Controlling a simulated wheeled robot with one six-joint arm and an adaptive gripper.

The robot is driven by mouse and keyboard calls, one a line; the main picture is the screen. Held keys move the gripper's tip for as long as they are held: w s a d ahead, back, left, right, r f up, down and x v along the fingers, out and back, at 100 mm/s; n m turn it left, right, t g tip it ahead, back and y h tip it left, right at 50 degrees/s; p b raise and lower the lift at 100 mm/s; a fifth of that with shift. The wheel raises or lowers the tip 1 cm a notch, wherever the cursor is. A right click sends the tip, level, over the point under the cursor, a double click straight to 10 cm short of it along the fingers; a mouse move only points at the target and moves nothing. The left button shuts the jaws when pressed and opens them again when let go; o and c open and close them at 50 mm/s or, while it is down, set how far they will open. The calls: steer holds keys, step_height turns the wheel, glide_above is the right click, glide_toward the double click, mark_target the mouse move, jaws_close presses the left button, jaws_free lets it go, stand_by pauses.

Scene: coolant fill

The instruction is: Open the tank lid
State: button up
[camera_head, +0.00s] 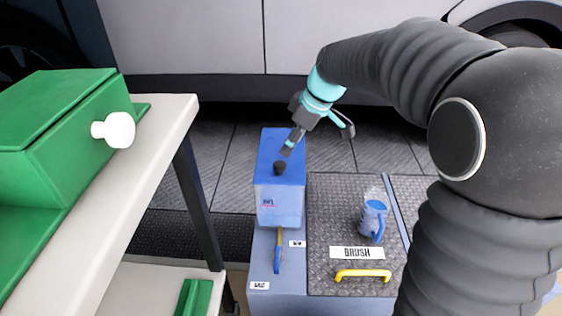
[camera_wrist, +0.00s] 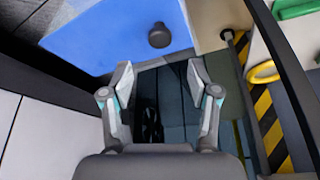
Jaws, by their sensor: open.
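The tank is a pale blue box (camera_head: 279,205) with a bright blue top (camera_head: 270,143), standing on a grey-blue cabinet. A black round knob (camera_head: 280,168) sticks up from the lid, which looks closed. In the wrist view the blue top (camera_wrist: 100,38) fills the upper left, with the knob (camera_wrist: 159,36) near its right edge. My gripper (camera_head: 319,140) is open and empty, above and to the right of the tank's far part. In the wrist view my gripper (camera_wrist: 161,80) has its fingers spread, with the knob beyond the fingertips and not between them.
A blue jug (camera_head: 374,217) stands on a dark textured panel right of the tank, near a BRUSH label (camera_head: 357,253) and yellow handle (camera_head: 363,274). A blue-tipped brush-like tool (camera_head: 278,258) lies before the tank. A white table (camera_head: 150,150) with a green box (camera_head: 60,130) stands left; a car is behind.

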mark_target(280, 164)
steer(key=x, duration=0.8)
jaws_close()
